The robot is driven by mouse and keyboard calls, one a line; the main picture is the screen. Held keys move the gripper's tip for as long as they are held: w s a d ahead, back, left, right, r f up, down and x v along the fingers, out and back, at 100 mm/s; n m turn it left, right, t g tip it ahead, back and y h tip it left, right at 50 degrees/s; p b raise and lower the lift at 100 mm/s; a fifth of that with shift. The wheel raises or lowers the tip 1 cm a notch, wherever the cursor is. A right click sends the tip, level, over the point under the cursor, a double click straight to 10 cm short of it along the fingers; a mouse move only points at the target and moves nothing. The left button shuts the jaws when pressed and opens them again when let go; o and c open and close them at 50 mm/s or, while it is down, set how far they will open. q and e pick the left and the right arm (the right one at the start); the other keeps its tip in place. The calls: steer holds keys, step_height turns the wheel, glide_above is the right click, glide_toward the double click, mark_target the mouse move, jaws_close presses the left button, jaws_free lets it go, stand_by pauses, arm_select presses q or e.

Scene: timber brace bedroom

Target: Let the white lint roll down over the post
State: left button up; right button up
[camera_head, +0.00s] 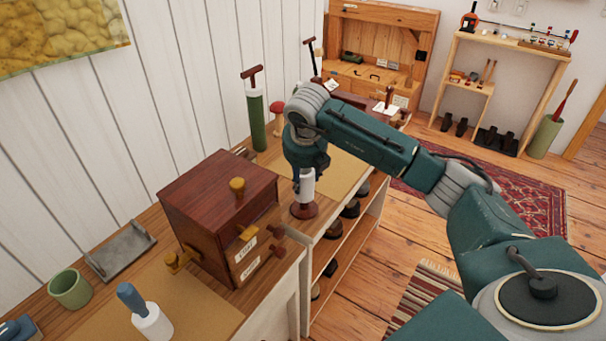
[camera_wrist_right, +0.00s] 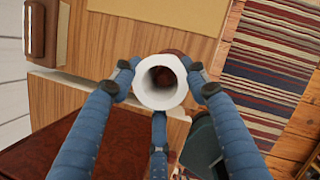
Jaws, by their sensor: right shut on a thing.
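The white lint roll (camera_head: 307,187) is upright in my right gripper (camera_head: 307,172), just above a round reddish-brown base (camera_head: 304,211) on the bench. In the right wrist view my blue fingers surround the roll (camera_wrist_right: 148,97), and its open end faces the camera. Dark reddish brown shows down its bore (camera_wrist_right: 163,77). No separate length of post shows between roll and base, so I cannot tell how far the post is inside the roll.
A dark wooden box (camera_head: 215,190) with knobs and labelled drawers stands left of the roll. A green cylinder with a T-handle (camera_head: 256,118) stands behind. A blue-handled white object (camera_head: 152,320) and a green cup (camera_head: 70,289) are nearer. The bench's edge is close on the right.

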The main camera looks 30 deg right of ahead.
steer(key=shift+f+b, duration=1.15)
steer(key=shift+f, duration=0.65)
steer(key=o, duration=1.3)
steer(key=shift+c, duration=0.2)
steer(key=v, duration=1.2)
steer(key=shift+f, duration=0.1)
